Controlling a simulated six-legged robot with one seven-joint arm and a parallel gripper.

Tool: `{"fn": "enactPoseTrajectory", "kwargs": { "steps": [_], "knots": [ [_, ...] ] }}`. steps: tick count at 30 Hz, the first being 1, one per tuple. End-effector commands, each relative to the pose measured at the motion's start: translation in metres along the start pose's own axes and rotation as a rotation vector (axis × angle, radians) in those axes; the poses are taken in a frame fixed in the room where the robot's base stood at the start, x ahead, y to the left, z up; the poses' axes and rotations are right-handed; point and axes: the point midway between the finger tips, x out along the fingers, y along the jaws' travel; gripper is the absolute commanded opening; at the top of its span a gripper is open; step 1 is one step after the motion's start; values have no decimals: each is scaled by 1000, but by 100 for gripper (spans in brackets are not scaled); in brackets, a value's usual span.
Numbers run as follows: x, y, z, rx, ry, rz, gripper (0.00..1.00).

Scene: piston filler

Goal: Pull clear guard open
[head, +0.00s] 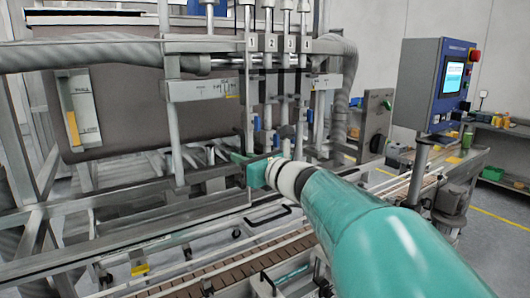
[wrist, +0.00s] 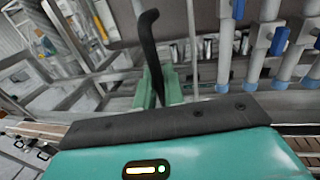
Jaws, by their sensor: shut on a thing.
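My gripper (head: 240,158) reaches into the filler frame in the head view, below the row of numbered filling nozzles. In the wrist view my gripper (wrist: 157,88) has its green fingers closed around a black bent handle (wrist: 150,45). The handle rises above the fingers and its upper end curves to the right. It appears to belong to the clear guard. The guard's transparent pane is hard to make out in either view, so I cannot tell how far it is open.
A conveyor (head: 215,275) runs along the front below my arm. Metal frame rails stand around the gripper. A control panel (head: 436,84) on a post is at the right. Nozzles with blue valve handles (wrist: 279,40) stand at the right of the wrist view. Shelves with bins are at far right.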

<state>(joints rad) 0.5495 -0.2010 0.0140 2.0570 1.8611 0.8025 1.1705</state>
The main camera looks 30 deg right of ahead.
Motion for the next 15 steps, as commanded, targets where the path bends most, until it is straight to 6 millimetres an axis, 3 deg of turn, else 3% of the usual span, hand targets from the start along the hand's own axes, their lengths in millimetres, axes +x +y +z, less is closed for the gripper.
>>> {"fn": "enactPoseTrajectory", "kwargs": {
  "steps": [1,6,15],
  "knots": [
    [3,17,0,0,1,8,0],
    [10,50,-1,0,1,6,0],
    [15,73,-1,0,2,2,0]
  ]
}}
